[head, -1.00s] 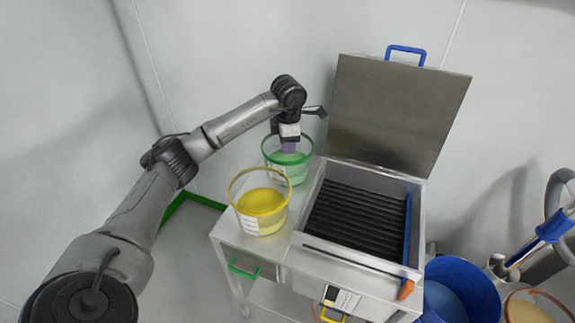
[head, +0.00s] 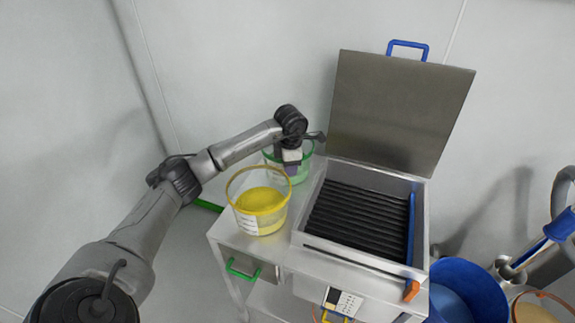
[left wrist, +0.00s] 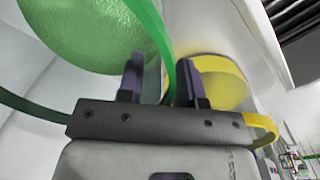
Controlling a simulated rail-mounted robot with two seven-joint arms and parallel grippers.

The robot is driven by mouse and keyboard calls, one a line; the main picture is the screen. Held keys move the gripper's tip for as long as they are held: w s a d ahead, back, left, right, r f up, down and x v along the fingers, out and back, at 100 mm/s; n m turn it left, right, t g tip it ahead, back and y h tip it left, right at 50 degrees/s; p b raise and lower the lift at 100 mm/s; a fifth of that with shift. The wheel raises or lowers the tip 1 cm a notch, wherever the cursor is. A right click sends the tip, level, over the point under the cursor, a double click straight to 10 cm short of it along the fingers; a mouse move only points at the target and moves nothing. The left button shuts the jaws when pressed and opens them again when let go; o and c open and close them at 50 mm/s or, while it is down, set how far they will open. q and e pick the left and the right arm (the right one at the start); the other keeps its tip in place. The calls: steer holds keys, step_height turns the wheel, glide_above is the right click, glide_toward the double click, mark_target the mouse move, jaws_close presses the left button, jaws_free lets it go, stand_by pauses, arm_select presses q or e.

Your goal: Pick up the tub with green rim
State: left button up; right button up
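The tub with green rim (head: 307,174) stands at the back of the steel bench, behind the tub with yellow rim (head: 260,212), with green contents inside. My left gripper (head: 291,170) is down at the green tub and covers part of it in the head view. In the left wrist view, the fingers of my left gripper (left wrist: 161,78) are apart, with the green rim (left wrist: 166,50) passing between them. One finger is on the tub's inner side, the other on its outer side towards the yellow tub (left wrist: 215,82). My right gripper is not in view.
A steel box (head: 362,252) with dark ribs inside and a raised lid (head: 400,110) stands right of the tubs. A blue bin (head: 460,285) is at the lower right. The wall is close behind the green tub.

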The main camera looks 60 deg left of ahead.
arm_select(q)
steer(key=shift+f, duration=0.15)
jaws_close()
stand_by(1.4)
